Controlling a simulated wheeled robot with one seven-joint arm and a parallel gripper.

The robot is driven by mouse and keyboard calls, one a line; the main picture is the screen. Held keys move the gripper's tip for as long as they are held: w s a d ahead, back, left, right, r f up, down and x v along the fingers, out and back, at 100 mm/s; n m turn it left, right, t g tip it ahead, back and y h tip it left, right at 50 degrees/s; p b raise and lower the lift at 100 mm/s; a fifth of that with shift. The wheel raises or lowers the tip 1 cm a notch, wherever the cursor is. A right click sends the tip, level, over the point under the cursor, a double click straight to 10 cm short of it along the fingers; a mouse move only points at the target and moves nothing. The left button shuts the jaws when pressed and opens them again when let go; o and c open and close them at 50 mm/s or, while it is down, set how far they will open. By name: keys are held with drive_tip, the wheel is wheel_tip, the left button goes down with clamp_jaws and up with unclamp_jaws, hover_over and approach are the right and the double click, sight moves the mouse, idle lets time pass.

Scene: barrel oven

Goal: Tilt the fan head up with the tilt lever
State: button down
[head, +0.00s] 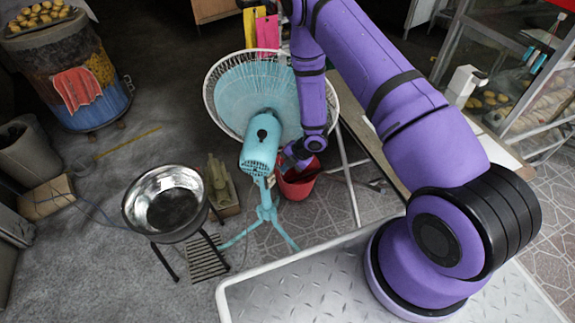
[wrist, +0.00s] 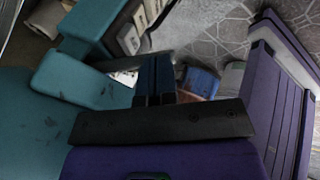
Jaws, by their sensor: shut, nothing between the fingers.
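The teal fan has a round wire guard (head: 240,92) and a motor head (head: 260,155) with a dark knob on its back. It stands on a teal post with splayed legs. My gripper (wrist: 154,66) has its two dark fingers together, with nothing between them. In the head view it is at the right side of the motor head, largely hidden by my arm. In the wrist view, teal fan parts (wrist: 75,80) fill the left, close beside the fingers. I cannot tell the tilt lever apart from the other teal parts, nor whether the fingers touch the fan.
A red bucket (head: 297,186) stands just below my gripper. A steel bowl on a stand (head: 165,205) is left of the fan. A table (head: 375,150) is to the right, behind my arm. A barrel oven (head: 72,75) stands at the far left. Floor between oven and fan is mostly clear.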

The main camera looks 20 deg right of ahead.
drive_tip(key=shift+f, duration=0.1)
drive_tip(key=shift+w+a+f+t+y, duration=0.1)
drive_tip(key=shift+w+f+t+y, duration=0.05)
drive_tip(key=shift+f+t+y, duration=0.35)
drive_tip(key=shift+w+a+f+t+y, duration=0.1)
drive_tip(key=shift+f+t+y, duration=0.2)
drive_tip(key=shift+f+t, duration=0.25)
